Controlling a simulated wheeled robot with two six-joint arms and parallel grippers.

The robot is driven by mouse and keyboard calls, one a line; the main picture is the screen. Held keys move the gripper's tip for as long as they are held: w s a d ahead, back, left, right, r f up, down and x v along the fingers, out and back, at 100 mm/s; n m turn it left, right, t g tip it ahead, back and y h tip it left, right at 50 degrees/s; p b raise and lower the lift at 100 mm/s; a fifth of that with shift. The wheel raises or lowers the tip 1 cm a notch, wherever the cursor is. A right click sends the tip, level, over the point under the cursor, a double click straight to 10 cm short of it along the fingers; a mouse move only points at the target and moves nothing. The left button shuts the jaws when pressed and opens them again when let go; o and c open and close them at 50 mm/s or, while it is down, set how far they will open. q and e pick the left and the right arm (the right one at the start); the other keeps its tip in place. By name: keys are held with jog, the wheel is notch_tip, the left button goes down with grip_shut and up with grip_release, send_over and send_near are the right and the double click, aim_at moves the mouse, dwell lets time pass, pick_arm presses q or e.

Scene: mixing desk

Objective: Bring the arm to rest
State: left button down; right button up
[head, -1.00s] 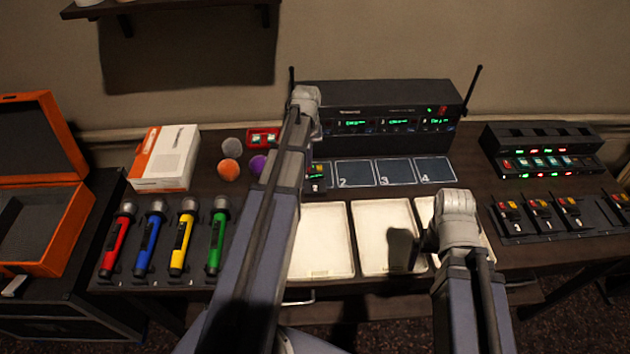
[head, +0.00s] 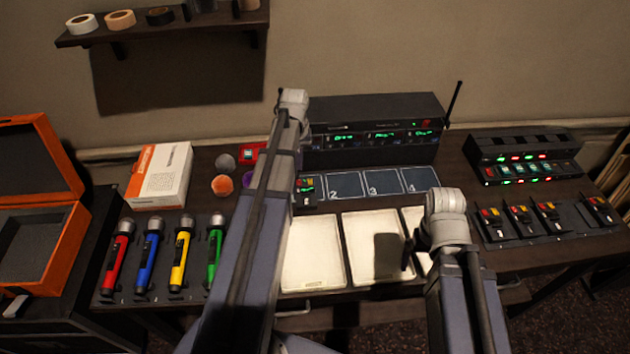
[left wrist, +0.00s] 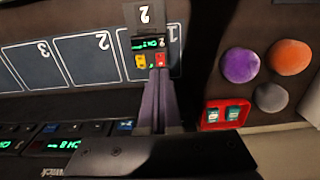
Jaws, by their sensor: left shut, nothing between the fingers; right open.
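My left arm reaches over the desk in the head view, its wrist (head: 293,103) in front of the receiver rack; its gripper is hidden there. In the left wrist view my left gripper (left wrist: 160,82) is shut and empty. Its fingertips appear just at a small pack (left wrist: 151,50) with a green display and a plate marked 2; I cannot tell whether they touch. The pack (head: 306,184) stands on the leftmost mat square. My right gripper (head: 408,253) is a dark shape low over the white trays, mostly hidden by its wrist.
Pale trays (head: 312,268) lie in front of the numbered squares (head: 384,183). Several coloured microphones (head: 182,255) lie at left, beside a white-orange box (head: 160,175) and an open orange case (head: 60,240). The receiver rack (head: 372,125) stands behind. Several packs (head: 520,218) and a charger (head: 525,157) are at right.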

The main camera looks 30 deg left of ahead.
pick_arm(q)
jog(key=s+d+m, duration=0.5)
jog(key=s+d, duration=0.3)
jog(key=d, duration=0.7)
jog(key=s+d+m+y, duration=0.1)
jog(key=s+d+m, duration=0.4)
jog(key=d, duration=1)
jog(key=s, duration=0.3)
jog(key=shift+s+d, duration=0.25)
jog(key=shift+s, duration=0.05)
jog(key=shift+a, duration=0.1)
